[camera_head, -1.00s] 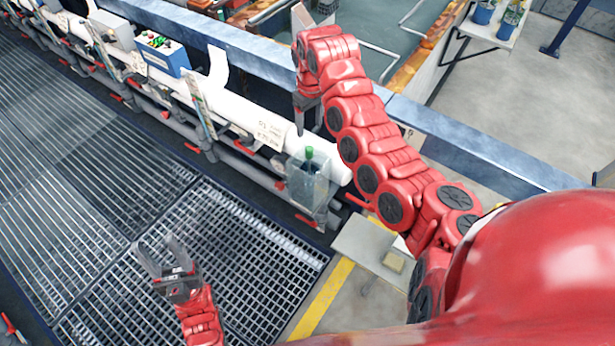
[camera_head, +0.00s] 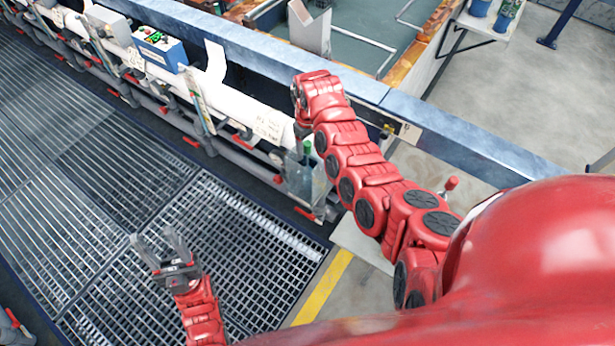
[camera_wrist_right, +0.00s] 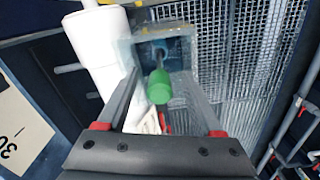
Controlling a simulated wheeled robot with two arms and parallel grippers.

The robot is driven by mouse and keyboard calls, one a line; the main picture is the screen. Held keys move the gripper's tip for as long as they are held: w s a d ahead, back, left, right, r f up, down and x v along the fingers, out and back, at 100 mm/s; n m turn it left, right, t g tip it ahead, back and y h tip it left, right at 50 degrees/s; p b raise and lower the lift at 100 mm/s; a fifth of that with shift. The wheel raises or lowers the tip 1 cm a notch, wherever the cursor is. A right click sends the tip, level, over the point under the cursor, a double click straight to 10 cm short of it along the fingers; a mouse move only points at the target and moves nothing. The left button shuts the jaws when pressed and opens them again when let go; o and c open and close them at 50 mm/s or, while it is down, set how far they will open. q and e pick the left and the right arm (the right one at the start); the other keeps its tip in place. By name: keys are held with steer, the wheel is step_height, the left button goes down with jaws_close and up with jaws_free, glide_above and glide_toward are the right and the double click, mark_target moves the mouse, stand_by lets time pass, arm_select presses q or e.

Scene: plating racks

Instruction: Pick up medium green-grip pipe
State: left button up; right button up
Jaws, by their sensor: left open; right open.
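The green-grip pipe stands in a clear container (camera_head: 318,186) at the end of the white pipe rail; its green grip (camera_head: 307,147) points up. In the right wrist view the green grip (camera_wrist_right: 160,87) is between the open fingers of my right gripper (camera_wrist_right: 162,74), with its dark shaft running down into the clear container (camera_wrist_right: 150,42). I cannot tell whether the fingers touch it. In the head view my right gripper (camera_head: 303,132) is just above the container, partly hidden by its arm. My left gripper (camera_head: 160,248) is open and empty over the grating.
A white pipe (camera_head: 240,105) runs along the blue beam (camera_head: 270,50), with red-handled fittings below it. A blue box (camera_head: 160,50) sits on it further left. The metal grating (camera_head: 110,230) is clear. A tank (camera_head: 370,40) lies behind the beam.

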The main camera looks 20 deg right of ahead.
steer(key=shift+w+f+p, duration=0.15)
steer(key=shift+f+p, duration=0.55)
steer(key=shift+f, duration=0.6)
steer(key=shift+f+b, duration=0.35)
steer(key=shift+f, duration=1)
steer(key=shift+a, duration=0.1)
jaws_close()
